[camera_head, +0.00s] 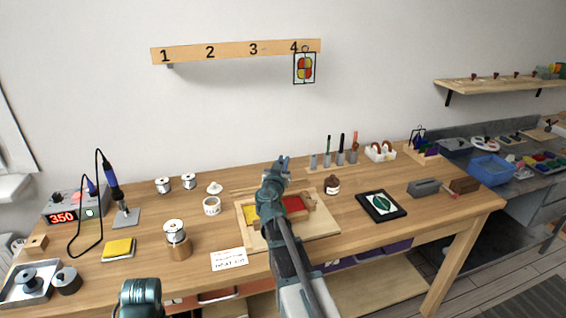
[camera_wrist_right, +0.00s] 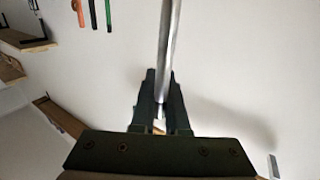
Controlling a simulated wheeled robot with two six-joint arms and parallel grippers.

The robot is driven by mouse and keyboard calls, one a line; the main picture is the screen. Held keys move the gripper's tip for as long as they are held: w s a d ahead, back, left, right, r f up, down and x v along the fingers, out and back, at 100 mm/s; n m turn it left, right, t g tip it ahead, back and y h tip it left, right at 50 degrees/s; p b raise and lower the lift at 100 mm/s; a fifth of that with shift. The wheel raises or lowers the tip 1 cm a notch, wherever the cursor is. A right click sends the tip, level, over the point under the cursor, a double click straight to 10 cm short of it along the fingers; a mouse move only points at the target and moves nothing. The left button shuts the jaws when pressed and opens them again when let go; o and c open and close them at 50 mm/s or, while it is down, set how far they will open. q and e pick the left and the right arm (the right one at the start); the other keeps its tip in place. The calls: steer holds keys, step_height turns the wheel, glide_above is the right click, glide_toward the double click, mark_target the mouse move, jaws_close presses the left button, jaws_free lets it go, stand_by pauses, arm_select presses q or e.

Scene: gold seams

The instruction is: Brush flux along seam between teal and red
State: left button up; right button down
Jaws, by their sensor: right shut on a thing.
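The wooden assembly board (camera_head: 322,225) lies mid-table. A red piece (camera_head: 294,203) and a yellow piece (camera_head: 251,213) show on it on either side of my right arm. I cannot make out a teal piece or the seam; my arm covers the middle of the board. My right gripper (camera_head: 283,162) is above the back of the board. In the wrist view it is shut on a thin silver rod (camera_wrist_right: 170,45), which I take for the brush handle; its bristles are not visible. My left gripper is not in view; only part of my left arm shows at bottom left.
A black-framed picture (camera_head: 381,206) lies right. A tool rack (camera_head: 333,159) stands behind.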

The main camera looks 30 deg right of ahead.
steer(key=s+a, duration=0.2)
steer(key=s, duration=0.6)
steer(key=shift+f, duration=0.2)
steer(key=shift+s+f, duration=0.1)
steer(key=shift+f, duration=0.25)
stand_by(1.6)
stand_by(0.5)
steer(key=shift+w+d, duration=0.2)
steer(key=shift+w, duration=0.55)
steer(key=shift+w+d, duration=0.1)
steer(key=shift+w, duration=0.5)
